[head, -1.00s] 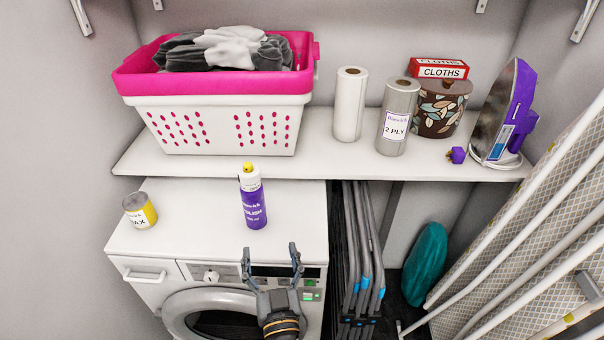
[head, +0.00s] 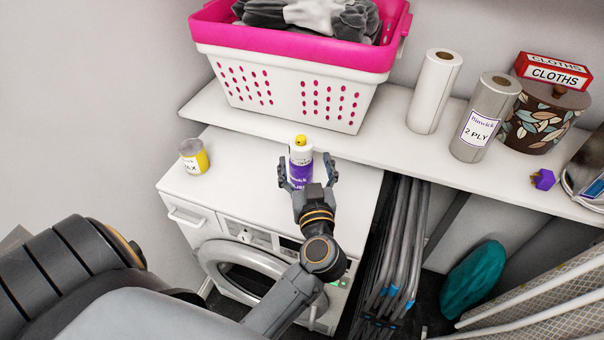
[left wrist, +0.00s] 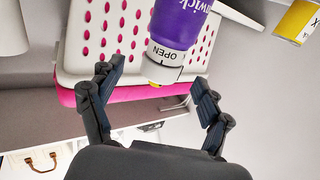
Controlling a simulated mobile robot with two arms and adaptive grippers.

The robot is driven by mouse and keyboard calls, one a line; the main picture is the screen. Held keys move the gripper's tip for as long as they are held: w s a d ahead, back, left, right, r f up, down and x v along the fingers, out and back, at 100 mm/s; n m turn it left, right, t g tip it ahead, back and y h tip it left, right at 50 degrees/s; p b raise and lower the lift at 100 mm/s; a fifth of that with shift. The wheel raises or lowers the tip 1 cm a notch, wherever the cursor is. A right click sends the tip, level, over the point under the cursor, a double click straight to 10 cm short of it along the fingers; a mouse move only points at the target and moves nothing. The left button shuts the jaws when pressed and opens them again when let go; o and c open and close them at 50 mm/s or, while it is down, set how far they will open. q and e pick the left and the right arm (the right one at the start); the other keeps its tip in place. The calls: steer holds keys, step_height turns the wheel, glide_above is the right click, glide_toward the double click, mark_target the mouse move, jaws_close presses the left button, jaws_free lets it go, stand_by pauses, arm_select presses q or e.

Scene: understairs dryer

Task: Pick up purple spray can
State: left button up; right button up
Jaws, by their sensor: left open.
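The purple spray can (head: 300,172) stands upright on top of the white washing machine (head: 244,165). It has a white upper part and a yellow nozzle. My left gripper (head: 307,166) is open, with one finger to each side of the can in the head view, hiding its lower part. In the left wrist view the can (left wrist: 181,24) appears upside down, just beyond and between the open fingers (left wrist: 155,76). I cannot tell whether the fingers touch it; nothing is gripped. My right gripper is not in view.
A yellow wax tin (head: 194,157) stands left of the can. A shelf (head: 393,140) behind holds a pink and white laundry basket (head: 295,88), paper rolls (head: 434,92) and a patterned pot (head: 540,122).

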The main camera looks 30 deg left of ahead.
arm_select(q)
steer(key=x, duration=0.5)
steer(key=shift+a+f+p, duration=0.2)
steer(key=shift+f+p, duration=0.1)
steer(key=shift+f, duration=0.05)
steer(key=shift+s, duration=0.1)
steer(key=shift+c, duration=0.2)
steer(key=shift+r, duration=0.1)
jaws_close()
